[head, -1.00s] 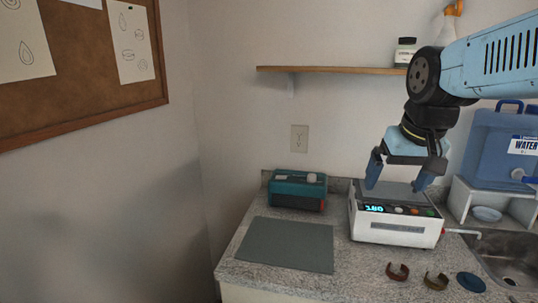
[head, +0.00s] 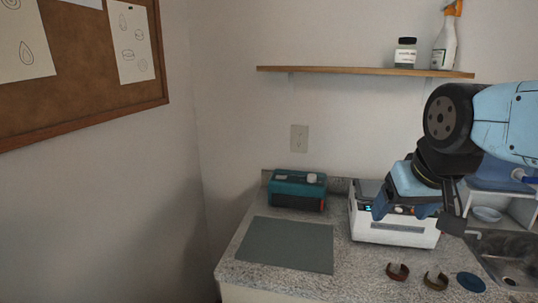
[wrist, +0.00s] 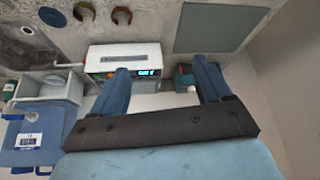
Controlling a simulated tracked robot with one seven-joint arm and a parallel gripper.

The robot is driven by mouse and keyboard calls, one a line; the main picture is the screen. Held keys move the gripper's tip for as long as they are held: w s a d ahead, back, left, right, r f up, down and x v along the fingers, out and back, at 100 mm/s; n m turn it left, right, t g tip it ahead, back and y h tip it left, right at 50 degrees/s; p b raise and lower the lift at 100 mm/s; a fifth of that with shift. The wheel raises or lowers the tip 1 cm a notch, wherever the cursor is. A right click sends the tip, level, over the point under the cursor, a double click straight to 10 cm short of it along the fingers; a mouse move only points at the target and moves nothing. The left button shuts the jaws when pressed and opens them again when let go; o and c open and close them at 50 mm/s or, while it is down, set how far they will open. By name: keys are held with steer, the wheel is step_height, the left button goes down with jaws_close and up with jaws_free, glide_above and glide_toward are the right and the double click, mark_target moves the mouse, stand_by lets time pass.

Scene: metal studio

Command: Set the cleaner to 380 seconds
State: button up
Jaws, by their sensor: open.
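The cleaner (head: 393,232) is a white box on the counter with a dark control panel on its front. In the head view my gripper (head: 405,211) is in front of this panel and hides most of the display and buttons. In the wrist view the cleaner (wrist: 125,52) lies beyond the fingers, and its blue lit display (wrist: 147,73) shows between them, near the left fingertip. The digits are too small to read surely. My gripper (wrist: 162,67) is open with nothing between the fingers. I cannot tell whether a finger touches the panel.
A teal device (head: 297,190) stands left of the cleaner, behind a grey-green mat (head: 287,244). Two open rings (head: 398,272) (head: 436,281) and a blue disc (head: 470,282) lie in front. A sink (head: 510,265) and a white stand (head: 522,208) are at the right.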

jaws_close()
stand_by(0.5)
stand_by(0.8)
